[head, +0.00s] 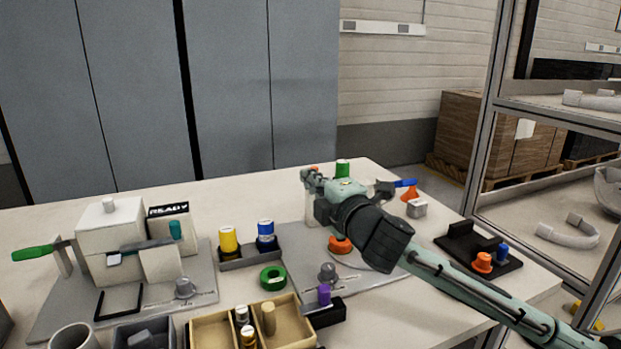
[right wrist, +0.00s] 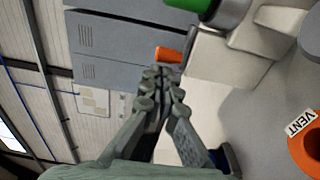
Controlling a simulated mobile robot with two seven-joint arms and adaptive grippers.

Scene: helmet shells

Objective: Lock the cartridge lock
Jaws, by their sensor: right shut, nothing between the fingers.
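My right gripper (head: 307,176) is shut and empty over the fixture at the middle right of the table; its fingertips also show in the right wrist view (right wrist: 160,74). Just beyond them is a small orange part (right wrist: 169,54), perhaps the cartridge lock, on the side of a pale block (right wrist: 225,60). I cannot tell whether they touch. A green cylinder (right wrist: 198,4) stands out from the block and shows in the head view (head: 343,167). An orange ring (right wrist: 311,150) sits beside a VENT label (right wrist: 298,123). My arm hides much of this fixture. My left gripper is not in view.
A similar fixture with a green-handled tool (head: 34,252) and a READY sign (head: 168,209) stands at left. Between them are yellow (head: 228,240) and blue (head: 266,235) cylinders and a green ring (head: 272,278). A black tray (head: 478,250) lies at right, near a metal rack.

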